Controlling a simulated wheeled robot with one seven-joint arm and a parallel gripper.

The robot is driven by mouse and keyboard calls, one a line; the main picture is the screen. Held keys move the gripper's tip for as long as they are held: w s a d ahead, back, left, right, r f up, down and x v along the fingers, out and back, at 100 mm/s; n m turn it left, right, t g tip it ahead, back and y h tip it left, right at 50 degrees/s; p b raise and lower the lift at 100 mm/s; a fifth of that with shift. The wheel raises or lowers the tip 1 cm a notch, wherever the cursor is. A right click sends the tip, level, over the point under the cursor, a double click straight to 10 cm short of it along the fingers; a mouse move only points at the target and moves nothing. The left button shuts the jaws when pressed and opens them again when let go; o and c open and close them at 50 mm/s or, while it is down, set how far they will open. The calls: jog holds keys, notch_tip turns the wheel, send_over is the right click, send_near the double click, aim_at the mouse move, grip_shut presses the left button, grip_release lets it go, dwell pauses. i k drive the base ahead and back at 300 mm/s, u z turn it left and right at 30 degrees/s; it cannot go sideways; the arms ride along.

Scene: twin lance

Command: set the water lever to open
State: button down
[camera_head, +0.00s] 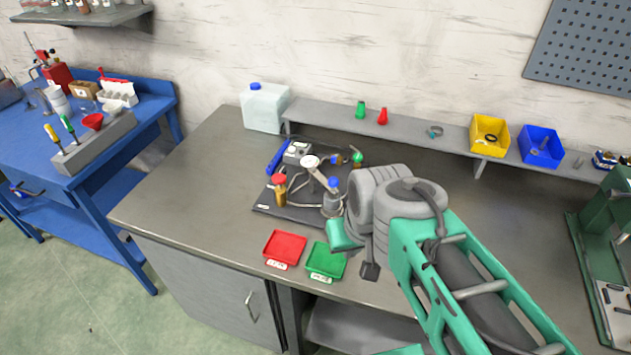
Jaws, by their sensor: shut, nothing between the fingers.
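A dark board (300,222) lies on the grey bench with a small apparatus on it. The apparatus has a pale round top (310,162) and a slanted grey arm (323,177). A blue bar-like piece (277,157) is at its left, beside a grey box (297,152). A red-topped brass part (279,190), a blue-topped grey part (333,198) and a green-topped part (357,160) stand around it. I cannot tell which piece is the water lever or how it is set. My arm's wrist covers the board's right side. My gripper's fingers are not visible.
A red tray (285,249) and a green tray (326,262) sit at the bench's front edge. A white jug (264,108) stands behind, beside a raised shelf (405,127) with yellow (489,136) and blue (541,146) bins. The bench's left part is clear.

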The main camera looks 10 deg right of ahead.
aim_at(334, 159)
jog(key=z, duration=2.6)
jog(key=k, duration=1.4)
jog(key=u, duration=1.6)
jog(key=i, duration=1)
